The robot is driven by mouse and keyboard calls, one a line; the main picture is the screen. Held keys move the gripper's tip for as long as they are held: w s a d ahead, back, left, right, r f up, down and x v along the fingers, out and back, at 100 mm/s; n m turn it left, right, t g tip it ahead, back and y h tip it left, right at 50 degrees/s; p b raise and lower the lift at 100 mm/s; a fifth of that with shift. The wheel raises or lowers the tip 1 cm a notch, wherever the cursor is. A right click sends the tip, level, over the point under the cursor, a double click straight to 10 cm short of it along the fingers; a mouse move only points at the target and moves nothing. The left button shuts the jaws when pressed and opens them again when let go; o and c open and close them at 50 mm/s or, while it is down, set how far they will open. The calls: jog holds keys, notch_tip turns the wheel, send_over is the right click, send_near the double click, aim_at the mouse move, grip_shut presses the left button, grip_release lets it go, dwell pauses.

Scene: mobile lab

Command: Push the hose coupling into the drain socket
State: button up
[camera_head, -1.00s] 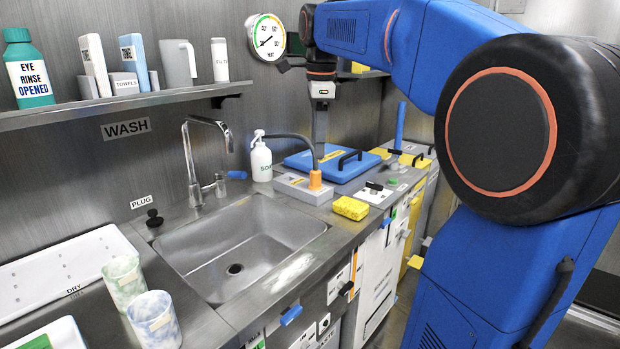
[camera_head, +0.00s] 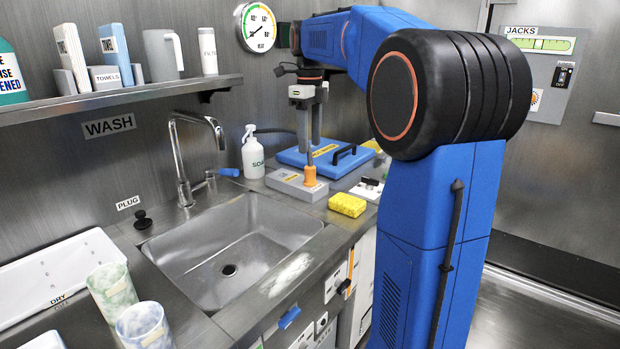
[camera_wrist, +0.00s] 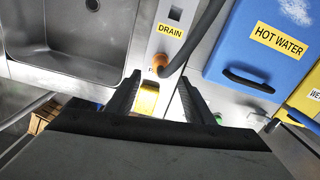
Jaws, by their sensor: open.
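The orange hose coupling (camera_head: 310,178) stands upright on the grey drain block (camera_head: 285,182), beside the sink. In the wrist view the coupling (camera_wrist: 160,62) is at the end of a dark hose (camera_wrist: 203,32), on the block near its DRAIN label (camera_wrist: 170,31). The socket mouth is hidden there, and I cannot tell how deep the coupling sits. My gripper (camera_head: 310,143) points down above the coupling. In the wrist view my gripper (camera_wrist: 160,80) is open, its two fingers apart with nothing held between them; the coupling appears just beyond their tips.
A yellow sponge (camera_head: 347,204) lies right of the block, near the counter edge. A blue hot water lid (camera_head: 325,155) with a black handle is behind it. The sink (camera_head: 235,250), tap (camera_head: 185,160) and soap bottle (camera_head: 252,155) are to the left.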

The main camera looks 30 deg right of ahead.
aim_at(310, 166)
jog(key=shift+d+f, duration=0.1)
jog(key=shift+f, duration=4.6)
jog(key=c, duration=1.2)
